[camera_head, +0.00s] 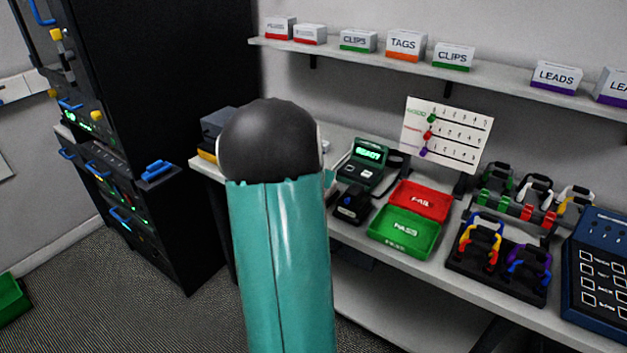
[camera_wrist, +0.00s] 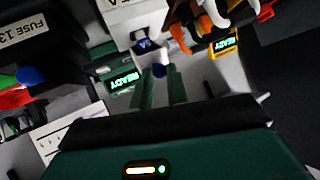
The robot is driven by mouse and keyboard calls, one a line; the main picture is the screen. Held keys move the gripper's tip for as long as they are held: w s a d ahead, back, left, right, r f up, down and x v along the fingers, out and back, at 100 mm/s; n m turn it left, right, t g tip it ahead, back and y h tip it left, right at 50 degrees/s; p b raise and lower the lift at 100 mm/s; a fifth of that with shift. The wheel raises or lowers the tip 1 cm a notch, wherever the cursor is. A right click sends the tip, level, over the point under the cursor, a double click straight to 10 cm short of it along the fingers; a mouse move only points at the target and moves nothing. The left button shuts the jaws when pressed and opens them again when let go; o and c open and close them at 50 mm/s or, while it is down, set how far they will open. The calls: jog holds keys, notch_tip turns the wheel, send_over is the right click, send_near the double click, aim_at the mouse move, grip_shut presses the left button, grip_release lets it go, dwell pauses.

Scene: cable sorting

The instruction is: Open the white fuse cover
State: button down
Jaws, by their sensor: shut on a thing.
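In the wrist view, the two green fingers of my gripper (camera_wrist: 160,78) are close together. They are shut on a small blue-and-white piece (camera_wrist: 159,70) at their tips. A white box-like part (camera_wrist: 134,14) with dark lettering is just beyond, at the top edge and partly cut off. It may be the white fuse cover, but I cannot tell for sure. A small blue piece (camera_wrist: 145,46) is at its lower edge. A black block labelled "FUSE 13" (camera_wrist: 20,33) is at the upper left. In the head view my own teal arm hides the gripper and whatever it holds.
A green tester reading READY (camera_head: 368,163) stands on the bench beside a red FAIL tray (camera_head: 418,190) and a green PASS tray (camera_head: 425,222). Cable racks (camera_head: 497,262) fill the right. A black cabinet (camera_head: 165,110) stands left. Orange and white cables (camera_wrist: 215,15) are near my gripper.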

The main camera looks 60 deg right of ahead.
jog(key=d+y, duration=0.1)
jog(key=d+r+y, duration=0.1)
jog(key=d+r+m+y, duration=0.1)
jog(key=shift+s+d+r+y, duration=0.1)
jog(key=shift+s+y, duration=0.15)
jog(key=shift+y, duration=0.05)
jog(key=d+y, duration=0.2)
jog(key=y, duration=0.1)
jog(key=shift+s+d+r+m, duration=0.15)
jog(key=shift+d+r+m, duration=0.15)
jog(key=shift+r, duration=0.05)
jog(key=shift+s+d+r, duration=0.1)
jog(key=shift+s+d, duration=0.05)
jog(key=shift+d, duration=0.5)
jog(key=shift+s+d, duration=0.1)
jog(key=shift+d, duration=0.5)
jog(key=c, duration=1.5)
grip_release()
jog(key=shift+o, duration=0.6)
jog(key=v, duration=1.3)
jog(key=shift+s+a+r, duration=0.2)
jog(key=shift+s+a, duration=0.05)
jog(key=shift+s, duration=0.05)
